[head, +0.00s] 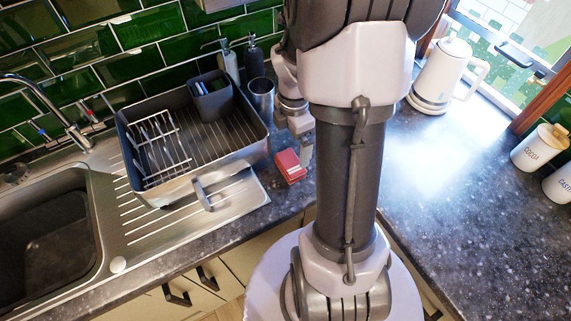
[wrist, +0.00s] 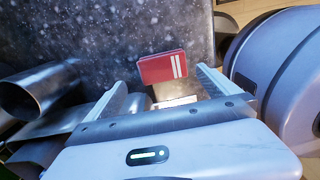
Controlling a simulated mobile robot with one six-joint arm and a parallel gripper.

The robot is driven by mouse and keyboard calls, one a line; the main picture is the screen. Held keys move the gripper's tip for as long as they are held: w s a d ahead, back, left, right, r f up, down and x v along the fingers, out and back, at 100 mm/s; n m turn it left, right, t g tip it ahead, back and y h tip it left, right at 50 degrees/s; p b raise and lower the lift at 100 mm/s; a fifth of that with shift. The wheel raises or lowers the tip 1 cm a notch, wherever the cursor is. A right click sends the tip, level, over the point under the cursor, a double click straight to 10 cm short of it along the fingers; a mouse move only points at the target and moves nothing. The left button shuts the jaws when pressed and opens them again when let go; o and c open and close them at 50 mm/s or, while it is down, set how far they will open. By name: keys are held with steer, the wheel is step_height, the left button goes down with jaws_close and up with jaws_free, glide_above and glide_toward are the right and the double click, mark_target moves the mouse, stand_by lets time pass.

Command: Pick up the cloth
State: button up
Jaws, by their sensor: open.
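The cloth (head: 290,166) is a small folded red block with white stripes. It lies on the dark speckled counter, just right of the metal drainer. In the wrist view the cloth (wrist: 162,67) shows ahead of my gripper (wrist: 163,82), roughly centred between the two fingers and slightly beyond their tips. My gripper is open and holds nothing. In the head view my gripper (head: 305,150) hangs beside the cloth, partly hidden by my arm. I cannot tell whether it touches the cloth.
A grey dish rack (head: 240,150) stands left of the cloth, with a metal tumbler (head: 261,98) behind it. The sink (head: 45,240) is further left. A white kettle (head: 443,75) and a cocoa canister (head: 541,146) stand right. The counter between is clear.

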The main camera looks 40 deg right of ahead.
mark_target(290, 162)
step_height(290, 162, down, 3)
steer(key=shift+s+f+b, duration=0.1)
steer(key=shift+b, duration=0.3)
steer(key=f+b, duration=0.1)
steer(key=f, duration=0.2)
steer(key=a+f+b, duration=0.1)
steer(key=f, duration=0.1)
steer(key=shift+f+b, duration=0.1)
steer(key=shift+b, duration=0.25)
steer(key=shift+d+f, duration=0.1)
steer(key=shift+f, duration=0.05)
steer(key=shift+c, duration=0.7)
steer(key=c, duration=1)
steer(key=shift+o, duration=0.2)
step_height(290, 162, up, 18)
steer(key=p, duration=0.7)
